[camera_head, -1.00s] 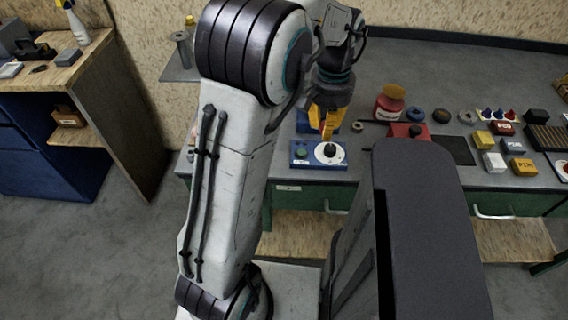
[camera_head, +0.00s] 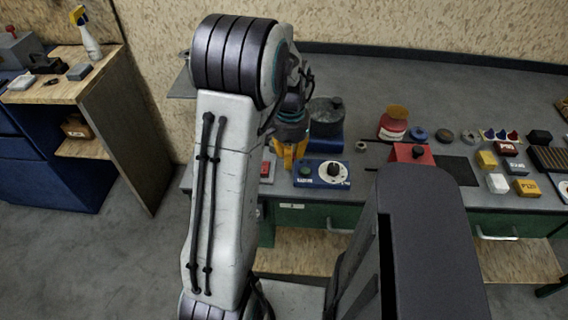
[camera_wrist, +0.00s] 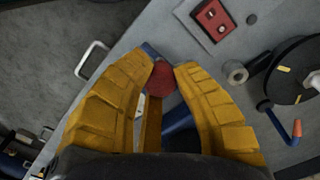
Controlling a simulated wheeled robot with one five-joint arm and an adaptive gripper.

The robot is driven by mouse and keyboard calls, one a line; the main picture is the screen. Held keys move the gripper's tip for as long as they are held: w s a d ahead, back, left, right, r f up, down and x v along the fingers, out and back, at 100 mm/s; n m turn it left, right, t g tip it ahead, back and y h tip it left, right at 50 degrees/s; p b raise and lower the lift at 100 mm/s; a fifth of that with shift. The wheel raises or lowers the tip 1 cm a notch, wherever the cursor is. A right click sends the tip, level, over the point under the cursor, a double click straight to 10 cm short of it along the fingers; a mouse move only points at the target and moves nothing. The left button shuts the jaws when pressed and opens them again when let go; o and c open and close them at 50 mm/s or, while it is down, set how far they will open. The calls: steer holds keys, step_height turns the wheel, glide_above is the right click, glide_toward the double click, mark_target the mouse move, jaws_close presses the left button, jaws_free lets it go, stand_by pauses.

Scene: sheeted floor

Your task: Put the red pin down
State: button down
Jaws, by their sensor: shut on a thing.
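My gripper (camera_wrist: 167,65) has yellow fingers, and they are shut on the red pin (camera_wrist: 161,80). Only the pin's rounded red end shows between the fingertips in the wrist view; the rest is hidden. In the head view my gripper (camera_head: 288,165) is over the front edge of the grey workbench (camera_head: 390,75), left of the blue control box with a dial (camera_head: 322,174). The pin cannot be made out there. I cannot tell whether the pin touches the bench.
A red two-button box (camera_head: 267,170) lies left of my gripper; it also shows in the wrist view (camera_wrist: 213,18). A dark round device on a blue base (camera_head: 326,120) stands behind. A red box (camera_head: 412,154), small pins (camera_head: 501,134) and several blocks (camera_head: 514,165) are to the right.

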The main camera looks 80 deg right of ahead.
steer(key=shift+w+d+f, duration=0.5)
steer(key=shift+w+f, duration=0.05)
steer(key=shift+w, duration=0.2)
steer(key=shift+f, duration=2.05)
steer(key=shift+f, duration=0.15)
steer(key=c, duration=1.1)
jaws_free()
